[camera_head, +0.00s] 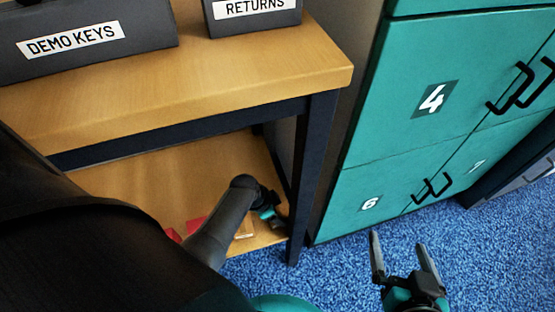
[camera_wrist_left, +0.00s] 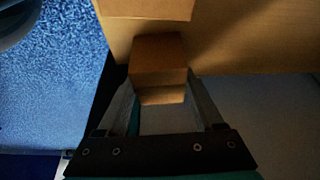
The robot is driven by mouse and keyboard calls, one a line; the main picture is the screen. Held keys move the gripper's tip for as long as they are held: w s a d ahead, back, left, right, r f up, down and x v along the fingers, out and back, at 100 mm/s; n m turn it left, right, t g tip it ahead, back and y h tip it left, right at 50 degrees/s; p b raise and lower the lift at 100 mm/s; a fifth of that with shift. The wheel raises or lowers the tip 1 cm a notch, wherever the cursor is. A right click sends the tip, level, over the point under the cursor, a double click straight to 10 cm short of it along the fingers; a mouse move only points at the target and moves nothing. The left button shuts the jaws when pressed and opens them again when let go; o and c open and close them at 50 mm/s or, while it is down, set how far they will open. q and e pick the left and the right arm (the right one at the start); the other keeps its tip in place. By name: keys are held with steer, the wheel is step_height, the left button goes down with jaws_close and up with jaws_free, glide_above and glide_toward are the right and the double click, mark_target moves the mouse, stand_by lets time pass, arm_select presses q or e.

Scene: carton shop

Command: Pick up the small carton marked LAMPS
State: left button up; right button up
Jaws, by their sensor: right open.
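My left gripper (camera_head: 268,212) reaches over the lower wooden shelf at its right end. In the left wrist view a small brown carton (camera_wrist_left: 160,65) fills the gap between the fingers of this gripper (camera_wrist_left: 160,90), with a finger along each side. No marking can be read on it, so I cannot tell whether it says LAMPS. In the head view a small tan carton face (camera_head: 245,228) shows beside my left wrist, partly hidden by the arm. My right gripper (camera_head: 402,262) is open and empty above the blue floor, in front of the lockers.
The lower shelf (camera_head: 150,185) lies under a wooden top (camera_head: 270,65), with a dark leg at the right. Red items (camera_head: 196,224) sit behind my left arm. Bins marked DEMO KEYS (camera_head: 75,45) and RETURNS (camera_head: 253,18) stand on top.

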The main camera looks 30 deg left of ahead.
arm_select(q)
steer(key=c, duration=0.7)
